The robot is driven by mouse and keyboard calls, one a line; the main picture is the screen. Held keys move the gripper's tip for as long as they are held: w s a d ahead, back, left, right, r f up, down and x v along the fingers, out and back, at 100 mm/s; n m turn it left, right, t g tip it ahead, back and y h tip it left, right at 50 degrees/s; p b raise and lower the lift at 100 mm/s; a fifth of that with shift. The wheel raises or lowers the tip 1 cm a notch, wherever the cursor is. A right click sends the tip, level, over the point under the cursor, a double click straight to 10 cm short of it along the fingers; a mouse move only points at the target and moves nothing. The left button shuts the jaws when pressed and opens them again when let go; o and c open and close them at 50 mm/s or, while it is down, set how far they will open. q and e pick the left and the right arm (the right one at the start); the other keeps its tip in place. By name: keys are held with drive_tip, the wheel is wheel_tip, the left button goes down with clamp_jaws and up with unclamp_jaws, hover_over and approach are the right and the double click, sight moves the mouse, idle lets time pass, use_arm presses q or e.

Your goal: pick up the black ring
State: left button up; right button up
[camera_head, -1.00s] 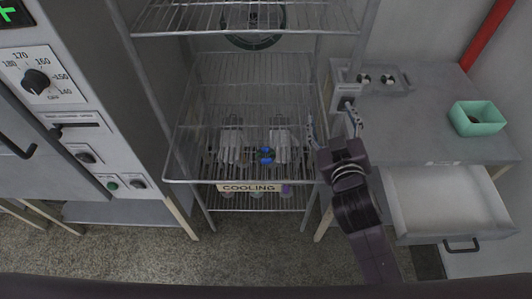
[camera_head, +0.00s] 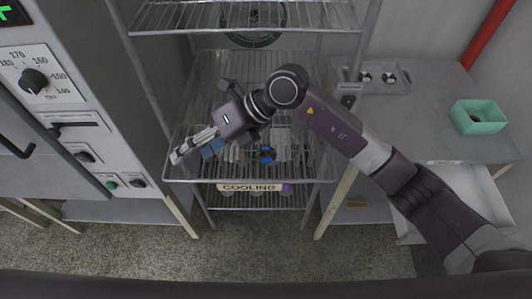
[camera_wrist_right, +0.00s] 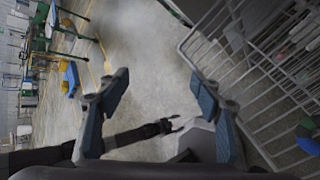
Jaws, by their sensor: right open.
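I cannot make out the black ring for certain; two small dark round items (camera_head: 376,77) sit in the grey tray on the right-hand bench. My right gripper (camera_head: 196,150) reaches across the front of the wire rack to its left side, above the shelf. Its blue-grey pads also show in the right wrist view (camera_wrist_right: 158,95), apart, with nothing between them. A dark arm with a forked end (camera_wrist_right: 175,124) shows small in that view, possibly my left one. My left gripper does not show in the head view.
The wire rack (camera_head: 270,182) carries a "COOLING" label, pale glove-like shapes and a blue item (camera_head: 266,155). A panel with a dial (camera_head: 34,80) stands left. A teal box (camera_head: 478,117) sits on the bench (camera_head: 425,120), above an open drawer. Bare floor (camera_head: 270,245) lies in front.

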drive_tip(key=w+d+f+t+h, duration=0.1)
drive_tip(key=w+d+f+h, duration=0.4)
drive_tip(key=d, duration=0.4)
drive_tip(key=t+h, duration=0.1)
drive_tip(key=h, duration=0.3)
approach(266, 156)
drive_tip(key=shift+d+r+m, duration=0.15)
drive_tip(key=shift+r+m, duration=0.25)
drive_tip(key=shift+r, duration=0.05)
drive_tip(key=shift+d+f, duration=0.15)
drive_tip(key=shift+f, duration=0.15)
drive_tip(key=f+p, duration=0.1)
drive_tip(key=f, duration=0.1)
drive_tip(key=f+p, duration=0.1)
drive_tip(key=f, duration=0.1)
drive_tip(key=a+f+p, duration=0.1)
drive_tip(key=f, duration=0.1)
drive_tip(key=shift+p, duration=0.4)
drive_tip(key=shift+w+f, duration=0.15)
drive_tip(key=shift+f, duration=0.35)
drive_tip(key=c, duration=1.1)
drive_tip(key=shift+r, duration=0.15)
drive_tip(key=shift+c, duration=0.2)
